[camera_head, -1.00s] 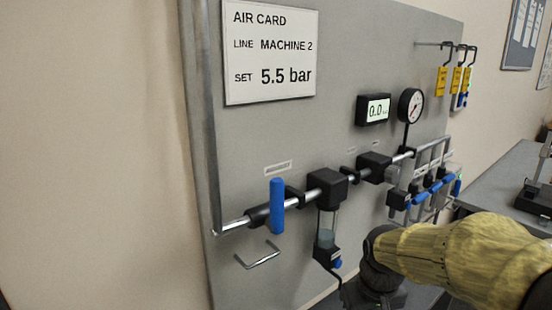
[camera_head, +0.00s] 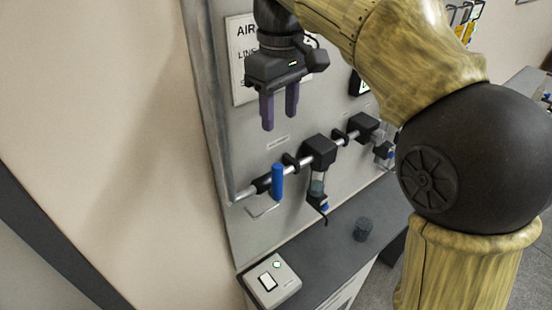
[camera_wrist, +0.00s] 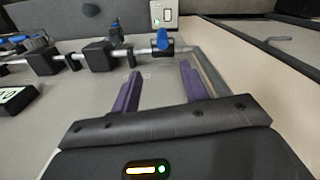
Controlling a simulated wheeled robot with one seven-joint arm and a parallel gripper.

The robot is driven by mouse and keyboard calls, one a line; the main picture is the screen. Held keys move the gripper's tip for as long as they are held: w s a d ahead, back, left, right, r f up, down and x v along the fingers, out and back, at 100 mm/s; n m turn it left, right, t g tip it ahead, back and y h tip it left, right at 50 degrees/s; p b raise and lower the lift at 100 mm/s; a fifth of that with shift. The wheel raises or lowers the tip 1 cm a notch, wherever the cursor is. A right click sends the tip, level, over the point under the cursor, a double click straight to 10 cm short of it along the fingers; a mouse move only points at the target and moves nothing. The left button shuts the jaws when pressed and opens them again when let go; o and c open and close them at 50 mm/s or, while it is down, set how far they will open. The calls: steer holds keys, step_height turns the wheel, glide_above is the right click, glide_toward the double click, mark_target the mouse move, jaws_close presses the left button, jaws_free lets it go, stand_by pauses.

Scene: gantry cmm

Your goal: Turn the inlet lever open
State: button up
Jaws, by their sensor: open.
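The blue inlet lever (camera_head: 277,181) stands upright, across the metal air pipe (camera_head: 245,194) on the grey panel. It also shows in the wrist view (camera_wrist: 163,40), beyond my fingertips. My gripper (camera_head: 279,120) points down above the lever in the head view, apart from it. Its two purple fingers are spread with nothing between them, as the wrist view (camera_wrist: 160,72) also shows. The lever is unobstructed in both views.
A black regulator block (camera_head: 319,151) with a bowl sits right of the lever. My arm hides the panel's right side.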

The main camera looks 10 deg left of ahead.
mark_target(277, 177)
steer(key=shift+s+a+r, duration=0.2)
steer(key=shift+r, duration=0.3)
step_height(277, 177, down, 18)
steer(key=shift+r+p, duration=0.25)
steer(key=shift+p, duration=0.7)
steer(key=shift+c, duration=0.4)
jaws_close()
